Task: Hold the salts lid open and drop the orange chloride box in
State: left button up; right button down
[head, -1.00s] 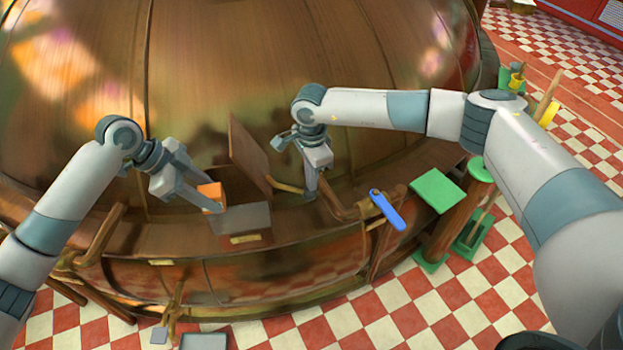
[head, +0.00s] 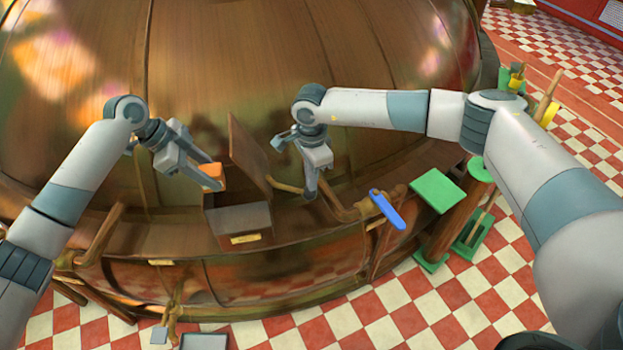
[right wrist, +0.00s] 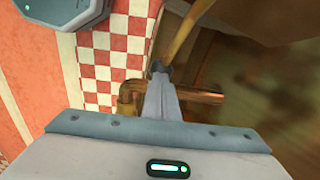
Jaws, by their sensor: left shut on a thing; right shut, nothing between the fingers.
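The orange chloride box (head: 211,173) is between the fingertips of my left gripper (head: 206,178), which is shut on it. It is at the back left of the salts box (head: 227,236), beside the lid's left side. The salts box has a dark opening, a grey panel and a small tan label. Its brown lid (head: 246,152) stands raised and tilted. My right gripper (head: 312,190) is shut and empty, right of the lid by its brass handle (head: 286,187). In the right wrist view the fingertips (right wrist: 160,72) meet the handle (right wrist: 188,35); exact contact is unclear.
The large copper kettle (head: 290,80) curves up behind. A grey tray (head: 204,341) is at the bottom. Checkered floor is open at the front right.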

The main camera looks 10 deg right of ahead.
pick_arm(q)
jog(key=shift+w+d, duration=0.1)
jog(key=shift+w, duration=2.2)
jog(key=o, duration=1.4)
jog(key=shift+c, duration=0.2)
jog(key=o, duration=0.6)
jog(key=shift+c, duration=0.2)
jog(key=shift+s, duration=0.15)
jog(key=s+r, duration=0.3)
jog(key=s, duration=1.6)
jog(key=shift+s+a, duration=0.35)
jog(key=shift+s, duration=0.05)
pick_arm(e)
jog(key=shift+r, duration=0.1)
